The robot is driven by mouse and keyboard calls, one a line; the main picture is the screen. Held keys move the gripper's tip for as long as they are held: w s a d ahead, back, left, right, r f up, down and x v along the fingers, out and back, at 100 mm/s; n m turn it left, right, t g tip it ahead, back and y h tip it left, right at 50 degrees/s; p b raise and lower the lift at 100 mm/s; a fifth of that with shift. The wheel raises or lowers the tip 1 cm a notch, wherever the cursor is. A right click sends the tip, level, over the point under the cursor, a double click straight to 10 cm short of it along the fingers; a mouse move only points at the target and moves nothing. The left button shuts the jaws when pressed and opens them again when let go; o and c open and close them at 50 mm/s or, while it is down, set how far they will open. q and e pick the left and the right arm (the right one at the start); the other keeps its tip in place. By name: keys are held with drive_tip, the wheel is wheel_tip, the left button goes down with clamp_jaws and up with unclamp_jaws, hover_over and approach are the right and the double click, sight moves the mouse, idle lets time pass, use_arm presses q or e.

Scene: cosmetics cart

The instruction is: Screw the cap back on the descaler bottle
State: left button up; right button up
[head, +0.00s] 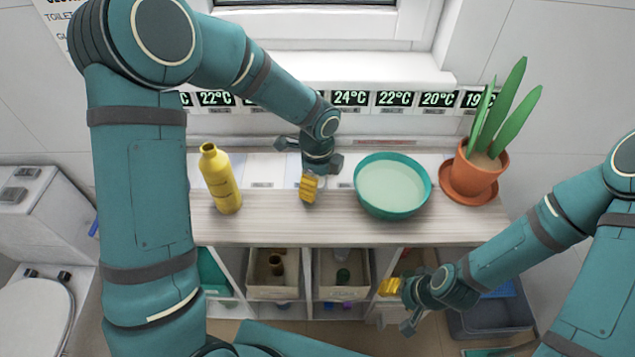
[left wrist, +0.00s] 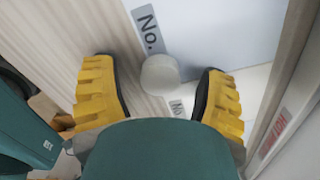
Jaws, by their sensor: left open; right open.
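The descaler bottle is most likely the yellow bottle (head: 222,182), upright on the left part of the wooden counter with its dark neck opening uncovered. My left gripper (head: 311,188) is low over the counter between the bottle and the teal bowl. In the left wrist view its yellow fingers (left wrist: 160,98) are spread, with a small white round piece (left wrist: 160,73), apparently the cap, between and just beyond them. I cannot tell whether the fingers touch it. My right gripper (head: 399,303) is open and empty in front of the shelves, below the counter top.
A teal bowl (head: 419,200) with pale liquid stands right of my left gripper. A potted plant (head: 477,168) stands on a saucer at the right end. Shelf bins (head: 341,292) are below. Temperature labels (head: 396,99) line the back. Counter between bottle and left gripper is clear.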

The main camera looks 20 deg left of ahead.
use_arm(q)
drive_tip(key=shift+c, duration=0.3)
drive_tip(key=c, duration=0.9)
wheel_tip(320, 180, up, 10)
drive_tip(key=shift+p, duration=1.1)
